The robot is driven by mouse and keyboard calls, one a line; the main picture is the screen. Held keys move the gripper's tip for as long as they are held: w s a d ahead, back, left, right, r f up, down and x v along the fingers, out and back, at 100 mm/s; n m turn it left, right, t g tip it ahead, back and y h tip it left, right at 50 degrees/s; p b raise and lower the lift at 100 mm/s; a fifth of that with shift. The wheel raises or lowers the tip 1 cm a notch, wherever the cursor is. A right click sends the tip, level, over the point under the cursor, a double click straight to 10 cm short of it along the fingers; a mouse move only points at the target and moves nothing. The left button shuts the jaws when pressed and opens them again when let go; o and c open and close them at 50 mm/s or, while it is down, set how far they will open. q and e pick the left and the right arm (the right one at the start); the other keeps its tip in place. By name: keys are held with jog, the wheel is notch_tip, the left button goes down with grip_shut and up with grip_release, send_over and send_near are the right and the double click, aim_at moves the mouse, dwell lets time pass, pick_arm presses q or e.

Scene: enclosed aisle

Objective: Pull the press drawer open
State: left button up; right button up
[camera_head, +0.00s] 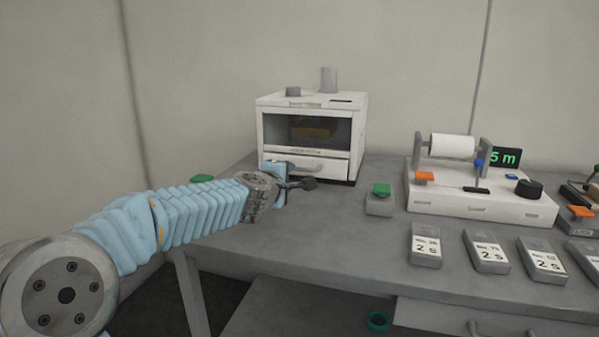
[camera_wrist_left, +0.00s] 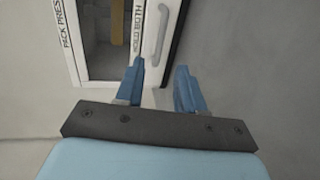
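The white press (camera_head: 310,101) stands at the back of the grey table, with a dark window and a drawer (camera_head: 335,167) below it. The drawer looks shut, and its curved handle (camera_head: 307,167) is on the front. My left gripper (camera_head: 303,183) is just in front of the drawer. In the left wrist view my left gripper (camera_wrist_left: 160,80) is open, with two blue fingers apart and nothing between them. The drawer handle (camera_wrist_left: 158,32) shows beyond the fingertips, roughly in line with the gap, apart from both fingers. My right gripper is not in view.
A grey box with a green top (camera_head: 380,195) stands right of the press. A white roll stand (camera_head: 470,200) and several labelled grey boxes (camera_head: 487,252) fill the right side. The table (camera_head: 330,240) is clear in front of the press.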

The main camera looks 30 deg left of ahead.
aim_at(300, 170)
pick_arm(q)
jog(key=x, duration=1)
jog(key=shift+d, duration=0.1)
grip_shut()
